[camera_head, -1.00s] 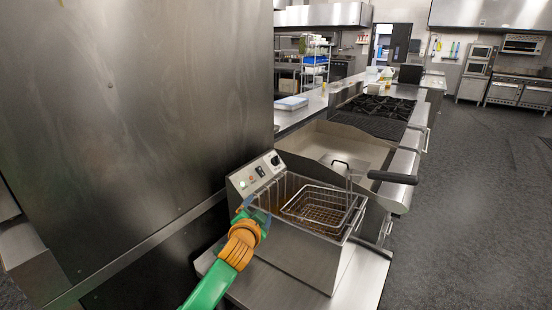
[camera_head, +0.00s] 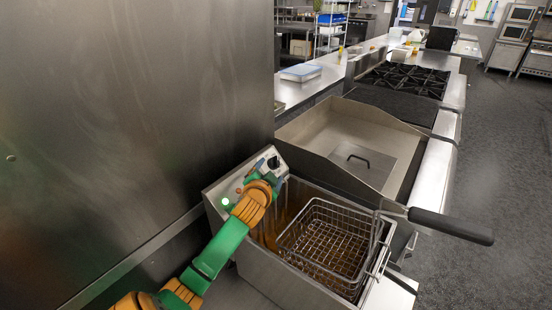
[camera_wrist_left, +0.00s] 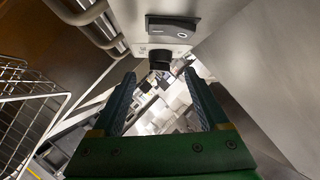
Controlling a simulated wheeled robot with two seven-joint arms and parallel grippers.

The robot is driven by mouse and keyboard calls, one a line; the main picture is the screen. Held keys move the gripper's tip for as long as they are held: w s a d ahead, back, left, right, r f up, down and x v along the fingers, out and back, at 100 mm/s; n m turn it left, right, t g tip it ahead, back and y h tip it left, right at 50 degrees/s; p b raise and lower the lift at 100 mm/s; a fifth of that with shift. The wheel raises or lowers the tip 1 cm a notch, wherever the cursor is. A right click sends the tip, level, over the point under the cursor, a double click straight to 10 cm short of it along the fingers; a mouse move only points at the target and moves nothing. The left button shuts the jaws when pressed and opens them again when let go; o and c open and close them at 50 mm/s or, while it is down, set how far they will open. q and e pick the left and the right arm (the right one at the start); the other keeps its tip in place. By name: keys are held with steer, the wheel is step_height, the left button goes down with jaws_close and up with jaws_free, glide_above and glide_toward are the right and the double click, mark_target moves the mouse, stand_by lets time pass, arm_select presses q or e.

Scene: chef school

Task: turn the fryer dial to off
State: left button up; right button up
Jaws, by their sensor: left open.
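The fryer (camera_head: 290,276) stands at the end of the counter, with a sloped metal control panel (camera_head: 222,190) at its back left. The black dial (camera_head: 274,162) is at the upper right end of this panel. My left gripper (camera_head: 268,170) is open and reaches up to the panel right beside the dial. In the left wrist view, the black dial (camera_wrist_left: 160,58) appears straight ahead, about midway between the tips of my two open fingers (camera_wrist_left: 160,80). I cannot tell whether they touch it. My right gripper is not in view.
A wire basket (camera_head: 325,243) with a long black handle (camera_head: 450,226) sits in the fryer, right of my left arm. A tall metal wall (camera_head: 130,110) rises close on the left. A griddle pan (camera_head: 350,125) and a burner stove (camera_head: 405,80) stand behind. Floor at right is clear.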

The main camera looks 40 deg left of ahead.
mark_target(274, 164)
arm_select(q)
steer(key=shift+w+a, duration=0.15)
steer(key=shift+w, duration=0.05)
steer(key=x, duration=0.5)
steer(key=shift+w+f, duration=0.15)
steer(key=shift+f, duration=0.05)
steer(key=shift+r, duration=0.1)
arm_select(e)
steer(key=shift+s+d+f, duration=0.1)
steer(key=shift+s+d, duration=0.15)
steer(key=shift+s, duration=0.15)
arm_select(q)
steer(key=shift+c, duration=0.2)
